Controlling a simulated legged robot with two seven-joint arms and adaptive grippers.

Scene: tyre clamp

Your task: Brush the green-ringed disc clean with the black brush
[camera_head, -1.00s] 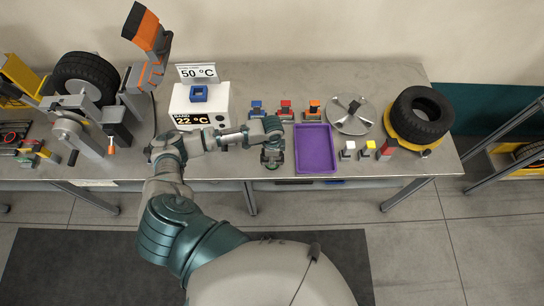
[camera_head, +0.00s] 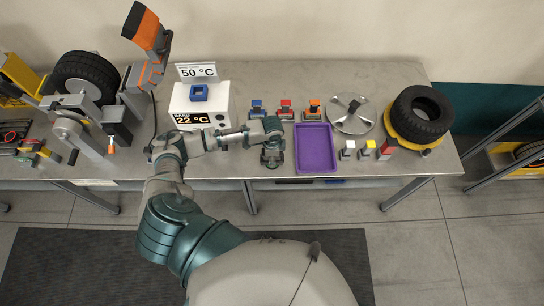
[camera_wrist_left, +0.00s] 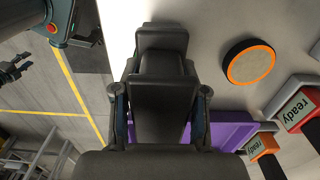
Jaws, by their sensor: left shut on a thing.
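My left gripper (camera_head: 271,160) is low over the table's front part, just left of the purple tray. It is shut on a dark thing, which I take for the black brush (camera_wrist_left: 161,45); the fingers cover much of it in the left wrist view. No green ring shows now; the spot under the gripper is hidden. An orange-ringed disc (camera_wrist_left: 250,63) with a black side lies on the table beside the gripper in the left wrist view. A dark claw (camera_wrist_left: 14,70) at that view's left edge looks like my right gripper; its jaws are too small to judge.
The purple tray (camera_head: 301,164) is empty. Farther right are a silver plate (camera_head: 340,124) and a tyre (camera_head: 419,112). A white box (camera_head: 217,109) stands behind my forearm.

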